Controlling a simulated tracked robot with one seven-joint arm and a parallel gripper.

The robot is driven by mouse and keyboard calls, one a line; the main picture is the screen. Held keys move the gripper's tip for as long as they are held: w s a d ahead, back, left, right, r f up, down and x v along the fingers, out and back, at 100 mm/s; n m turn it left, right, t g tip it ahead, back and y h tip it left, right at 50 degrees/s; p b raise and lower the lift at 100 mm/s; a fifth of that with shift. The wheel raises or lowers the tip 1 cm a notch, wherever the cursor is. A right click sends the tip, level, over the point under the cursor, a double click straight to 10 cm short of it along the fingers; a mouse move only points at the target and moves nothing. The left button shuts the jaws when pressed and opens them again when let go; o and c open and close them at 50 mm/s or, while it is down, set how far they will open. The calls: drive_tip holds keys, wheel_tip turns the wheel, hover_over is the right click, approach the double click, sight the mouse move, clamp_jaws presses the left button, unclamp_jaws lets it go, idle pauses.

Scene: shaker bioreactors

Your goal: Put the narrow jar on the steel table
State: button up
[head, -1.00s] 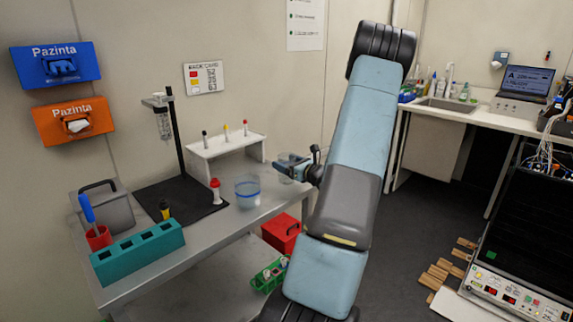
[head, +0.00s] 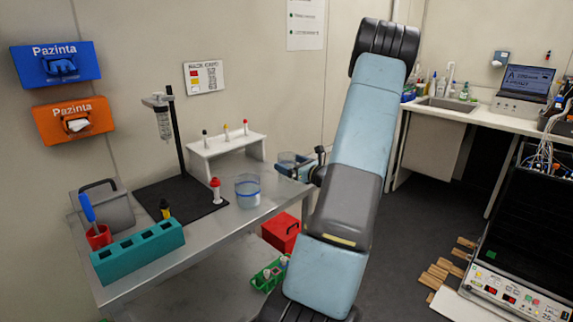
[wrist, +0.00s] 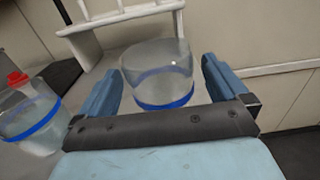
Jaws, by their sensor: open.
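A clear jar with a blue band (wrist: 160,78) stands between the fingers of my gripper (wrist: 160,88) in the wrist view. The fingers are apart, one on each side of it. In the head view my gripper (head: 292,167) is over the right end of the steel table (head: 225,228), and that jar is mostly hidden by it. A second clear jar with a blue band (head: 247,188) stands on the table to the left, holding clear liquid; it also shows in the wrist view (wrist: 32,122). I cannot tell which jar is the narrow one.
A red-capped bottle (head: 216,191) stands left of the second jar. A white rack (head: 225,150) stands behind, and a black-based stand (head: 180,198) is further left. A teal block (head: 138,252) is at the front left. The table's front middle is clear.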

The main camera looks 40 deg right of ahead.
drive_tip(key=s, duration=1)
drive_tip(key=a+r+n+g+y, duration=0.35)
drive_tip(key=a+n, duration=0.25)
drive_tip(key=a, duration=0.4)
drive_tip(key=a+r+n+g+y, duration=0.2)
drive_tip(key=a+r+n+g, duration=0.15)
drive_tip(key=a+n, duration=0.45)
drive_tip(key=a+r+n+g+y, duration=0.3)
drive_tip(key=a+n+g, duration=0.15)
drive_tip(key=a, duration=0.75)
drive_tip(key=s+a+r+n+h, duration=0.4)
drive_tip(key=s+a+n+h, duration=0.1)
drive_tip(key=s+n, duration=0.2)
drive_tip(key=s+a+r+n+h, duration=0.4)
drive_tip(key=s+a+r+n, duration=0.1)
drive_tip(key=s+n, duration=0.3)
drive_tip(key=shift+s+a+r+n+g+h, duration=0.15)
drive_tip(key=shift+s+r+n+g+h, duration=0.25)
drive_tip(key=shift+n, duration=0.45)
